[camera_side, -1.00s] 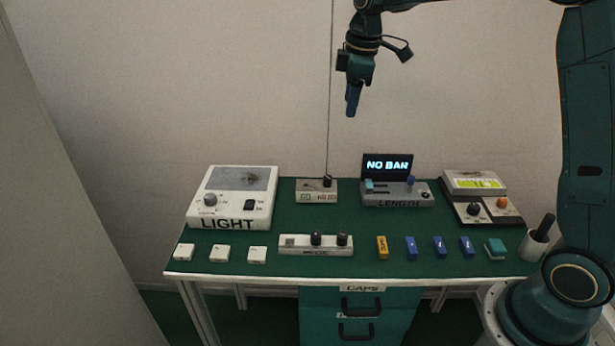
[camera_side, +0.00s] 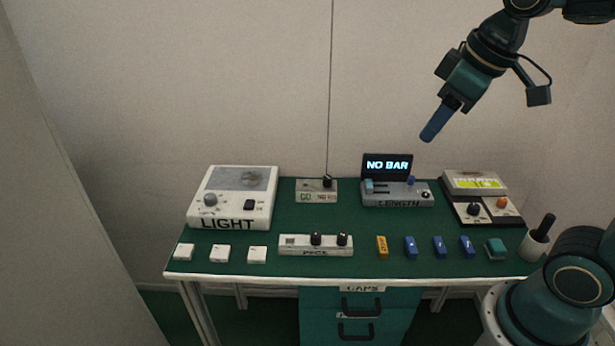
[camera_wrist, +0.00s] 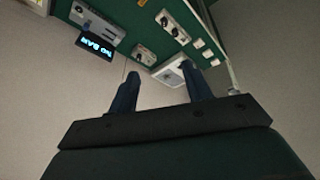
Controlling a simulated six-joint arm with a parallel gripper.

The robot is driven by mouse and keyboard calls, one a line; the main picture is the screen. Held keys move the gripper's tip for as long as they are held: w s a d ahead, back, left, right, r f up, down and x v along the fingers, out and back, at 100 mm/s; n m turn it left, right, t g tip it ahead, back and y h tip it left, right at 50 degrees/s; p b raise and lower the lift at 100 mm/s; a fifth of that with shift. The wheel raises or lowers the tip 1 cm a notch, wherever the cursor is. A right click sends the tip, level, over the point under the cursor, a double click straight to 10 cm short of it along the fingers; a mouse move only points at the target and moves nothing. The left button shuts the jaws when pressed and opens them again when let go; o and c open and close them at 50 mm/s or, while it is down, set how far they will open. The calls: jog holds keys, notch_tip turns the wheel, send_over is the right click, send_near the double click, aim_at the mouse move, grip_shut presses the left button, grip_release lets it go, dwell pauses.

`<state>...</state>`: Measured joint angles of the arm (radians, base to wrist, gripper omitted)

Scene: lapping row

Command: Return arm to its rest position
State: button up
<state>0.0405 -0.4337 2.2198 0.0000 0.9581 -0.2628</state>
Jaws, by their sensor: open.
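My gripper (camera_side: 436,123) hangs in the air above the right half of the bench, in front of the wall and above the LENGTH device. Its blue fingers point down and to the left in the side view. In the wrist view my gripper (camera_wrist: 165,82) shows two blue fingers spread apart with nothing between them. It is open and touches nothing. My arm reaches in from the upper right.
The green bench (camera_side: 320,222) holds the LIGHT box (camera_side: 235,197), LENGTH device (camera_side: 398,193), PACE block (camera_side: 316,245), white blocks, blue blocks, a yellow block (camera_side: 382,247) and a white cup (camera_side: 535,245). A thin vertical line (camera_side: 330,90) rises behind the bench. Air above is clear.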

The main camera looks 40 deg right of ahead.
jog(key=s+a+f+m+t, duration=0.1)
jog(key=s+f+m, duration=0.1)
jog(key=s, duration=0.6)
jog(key=shift+s+f+m, duration=0.15)
jog(key=shift+f+m, duration=0.15)
jog(key=shift+f, duration=0.6)
